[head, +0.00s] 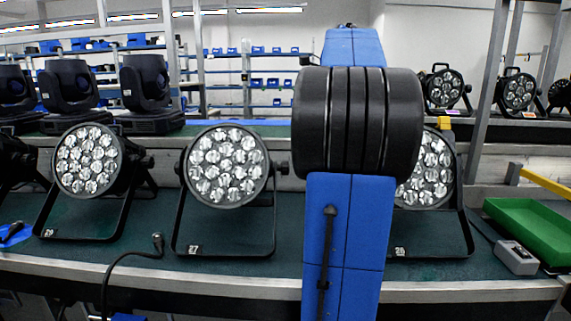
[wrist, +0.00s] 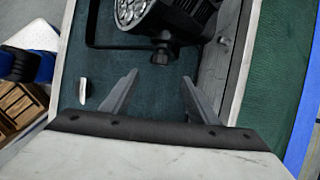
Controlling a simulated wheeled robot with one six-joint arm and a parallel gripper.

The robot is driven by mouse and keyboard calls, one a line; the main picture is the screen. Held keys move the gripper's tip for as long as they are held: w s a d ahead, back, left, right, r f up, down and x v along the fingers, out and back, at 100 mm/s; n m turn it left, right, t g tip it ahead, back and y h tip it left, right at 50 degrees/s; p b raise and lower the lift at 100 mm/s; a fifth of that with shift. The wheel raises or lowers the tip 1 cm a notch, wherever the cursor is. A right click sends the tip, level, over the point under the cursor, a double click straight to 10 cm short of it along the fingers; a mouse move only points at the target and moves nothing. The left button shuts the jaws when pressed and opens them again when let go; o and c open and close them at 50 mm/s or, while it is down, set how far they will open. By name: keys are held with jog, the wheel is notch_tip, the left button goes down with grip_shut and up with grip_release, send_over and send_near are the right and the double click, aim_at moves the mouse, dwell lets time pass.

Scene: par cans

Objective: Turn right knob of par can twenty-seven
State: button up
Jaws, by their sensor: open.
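Par can twenty-seven (head: 225,167), a round black lamp with several clear lenses, stands in its black yoke on the green bench top. Its label (head: 193,249) reads 27. Its right knob (head: 284,168) sticks out at the side, close to my arm's edge in the picture. In the wrist view, my gripper (wrist: 160,76) is open and empty. A black knob (wrist: 160,54) on a par can (wrist: 133,12) lies just beyond and roughly between the fingertips, apart from them. That can's number does not show. My arm hides the gripper in the head view.
Another par can (head: 88,160) stands to the left, and one to the right (head: 427,172) is partly hidden by my arm. A black cable (head: 130,257) lies over the bench's front edge. A green tray (head: 530,228) and a grey box (head: 516,257) are at the right.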

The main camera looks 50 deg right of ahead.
aim_at(285, 168)
jog(key=x, duration=1.3)
jog(key=shift+f, duration=0.35)
jog(key=shift+c, duration=0.6)
jog(key=c, duration=0.9)
